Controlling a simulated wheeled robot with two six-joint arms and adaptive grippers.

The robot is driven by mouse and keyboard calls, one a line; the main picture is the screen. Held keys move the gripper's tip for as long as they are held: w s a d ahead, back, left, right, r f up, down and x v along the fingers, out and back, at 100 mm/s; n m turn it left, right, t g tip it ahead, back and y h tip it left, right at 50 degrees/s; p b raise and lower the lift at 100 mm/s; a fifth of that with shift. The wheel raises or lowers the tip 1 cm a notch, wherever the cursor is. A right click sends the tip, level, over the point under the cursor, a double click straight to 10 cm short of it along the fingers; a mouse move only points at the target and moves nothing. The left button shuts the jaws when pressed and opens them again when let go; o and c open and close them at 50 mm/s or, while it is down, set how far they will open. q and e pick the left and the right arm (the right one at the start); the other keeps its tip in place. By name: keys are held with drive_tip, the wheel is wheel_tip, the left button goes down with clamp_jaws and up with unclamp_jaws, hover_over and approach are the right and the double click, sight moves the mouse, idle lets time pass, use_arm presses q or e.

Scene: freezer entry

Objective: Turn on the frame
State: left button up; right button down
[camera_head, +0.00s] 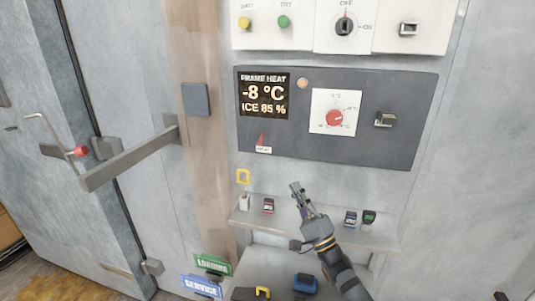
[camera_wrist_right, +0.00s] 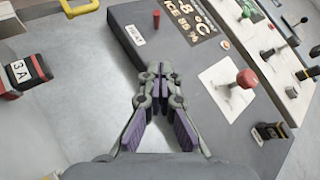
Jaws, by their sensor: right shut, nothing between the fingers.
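The dark frame heat panel (camera_head: 285,140) is on the wall, with a display (camera_head: 264,94) reading "FRAME HEAT -8 °C ICE 85 %". A small red lever (camera_head: 262,139) stands above a white label at its lower left; it shows in the wrist view too (camera_wrist_right: 156,19). A red knob (camera_head: 334,118) sits on a white dial plate, also in the wrist view (camera_wrist_right: 246,78). A dark switch or slot (camera_head: 385,119) is at the right. My right gripper (camera_head: 296,188) is shut and empty, below the panel and apart from it; its fingertips (camera_wrist_right: 160,70) show in front of the panel. My left gripper is out of view.
A shelf (camera_head: 320,221) under the panel carries several small blocks, including a red-and-black one (camera_head: 268,206). An upper white panel (camera_head: 290,38) has yellow and green buttons and a rotary switch. A door latch bar (camera_head: 130,165) sticks out at left. LOADING (camera_head: 213,265) and SERVICE (camera_head: 200,288) signs are below.

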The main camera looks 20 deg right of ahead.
drive_tip(key=p, duration=0.4)
approach(261, 139)
drive_tip(key=w+d, duration=0.3)
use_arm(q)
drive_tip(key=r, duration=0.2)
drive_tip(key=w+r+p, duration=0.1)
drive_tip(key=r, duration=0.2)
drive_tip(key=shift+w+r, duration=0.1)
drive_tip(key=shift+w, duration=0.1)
use_arm(e)
drive_tip(key=a+r, duration=0.1)
drive_tip(key=a, duration=0.1)
drive_tip(key=w+a+r, duration=0.1)
drive_tip(key=shift+w+a+r, duration=0.1)
drive_tip(key=shift+a+r, duration=0.2)
drive_tip(key=shift+a, duration=0.1)
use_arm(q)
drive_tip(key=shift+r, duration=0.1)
